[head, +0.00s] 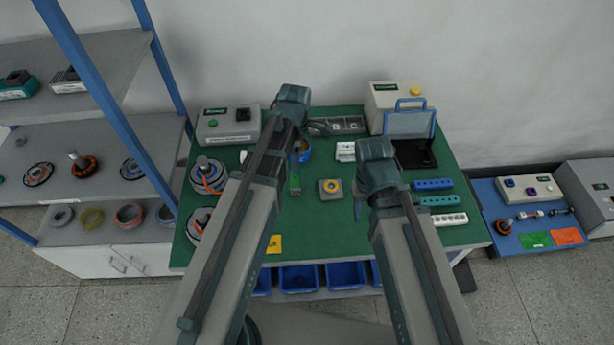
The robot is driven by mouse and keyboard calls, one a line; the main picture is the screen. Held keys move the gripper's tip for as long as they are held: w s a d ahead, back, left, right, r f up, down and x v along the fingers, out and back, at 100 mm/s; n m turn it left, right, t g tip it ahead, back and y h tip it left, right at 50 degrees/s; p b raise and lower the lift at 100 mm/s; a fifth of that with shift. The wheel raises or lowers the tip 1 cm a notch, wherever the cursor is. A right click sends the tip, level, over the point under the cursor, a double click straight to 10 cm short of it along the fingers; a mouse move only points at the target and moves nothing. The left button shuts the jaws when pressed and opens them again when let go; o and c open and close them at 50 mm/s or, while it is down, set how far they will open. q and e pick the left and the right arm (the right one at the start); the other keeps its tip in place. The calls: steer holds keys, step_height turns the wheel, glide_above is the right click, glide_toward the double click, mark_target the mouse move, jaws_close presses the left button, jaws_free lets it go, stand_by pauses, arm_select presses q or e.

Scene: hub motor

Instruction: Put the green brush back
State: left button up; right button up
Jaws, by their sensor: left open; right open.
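A small bright green piece, apparently the green brush (295,187), is on the green workbench (325,225), just right of my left forearm. Its upper part is hard to make out against my gripper. My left gripper (306,142) is open over the back middle of the bench, beyond the green piece, near a blue round holder (305,153). My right gripper (362,195) is open at the right of the bench, partly hidden by its own wrist. I see nothing held in either gripper.
A yellow-centred square part (330,188) lies mid-bench. Blue (432,184), teal (440,200) and white (449,219) blocks lie right. A grey control box (228,126) and motor parts (208,172) stand left.

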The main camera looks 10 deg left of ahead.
arm_select(q)
steer(key=s+d+m, duration=0.4)
steer(key=s+m, duration=0.2)
steer(key=m, duration=0.5)
steer(key=s+d+m+y, duration=0.1)
steer(key=s+d+m, duration=0.4)
steer(key=m, duration=0.7)
steer(key=shift+s+d, duration=0.2)
steer(key=shift+s, duration=0.95)
steer(key=shift+r, duration=0.1)
